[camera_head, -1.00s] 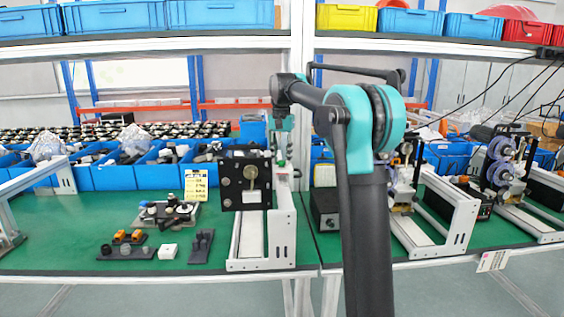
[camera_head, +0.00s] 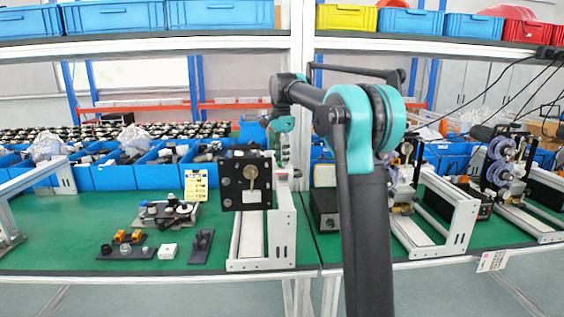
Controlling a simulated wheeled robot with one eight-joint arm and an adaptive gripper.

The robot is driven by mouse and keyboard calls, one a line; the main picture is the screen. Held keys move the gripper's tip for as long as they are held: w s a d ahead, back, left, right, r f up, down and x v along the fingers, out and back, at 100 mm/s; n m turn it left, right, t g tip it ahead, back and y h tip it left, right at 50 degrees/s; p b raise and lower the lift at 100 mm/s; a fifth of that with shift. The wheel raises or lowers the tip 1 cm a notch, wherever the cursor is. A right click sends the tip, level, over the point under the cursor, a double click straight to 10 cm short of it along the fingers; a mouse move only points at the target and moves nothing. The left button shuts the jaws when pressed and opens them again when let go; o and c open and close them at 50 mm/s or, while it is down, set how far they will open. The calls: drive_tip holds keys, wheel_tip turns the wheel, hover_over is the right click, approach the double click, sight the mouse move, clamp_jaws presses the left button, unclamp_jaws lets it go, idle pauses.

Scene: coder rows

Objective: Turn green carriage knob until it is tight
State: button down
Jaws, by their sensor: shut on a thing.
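The coder machine (camera_head: 282,235) stands on the green bench, with a white frame and a black plate (camera_head: 246,184) on its left side. My arm reaches over it from the right, and its wrist points down behind the black plate. My gripper (camera_head: 283,160) is small in the view and shut at the top of the machine's carriage. The green carriage knob is mostly hidden between the fingers, and only a little green shows there. How tight the knob sits cannot be seen.
A black box (camera_head: 325,209) and another machine (camera_head: 438,215) stand to the right. Blue bins (camera_head: 113,177) line the back. A white post rises behind my wrist.

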drive_tip(key=m, duration=0.3)
drive_tip(key=shift+m, duration=0.4)
drive_tip(key=m, duration=0.4)
drive_tip(key=shift+f, duration=0.1)
drive_tip(key=c, duration=1.3)
unclamp_jaws()
drive_tip(key=shift+o, duration=0.2)
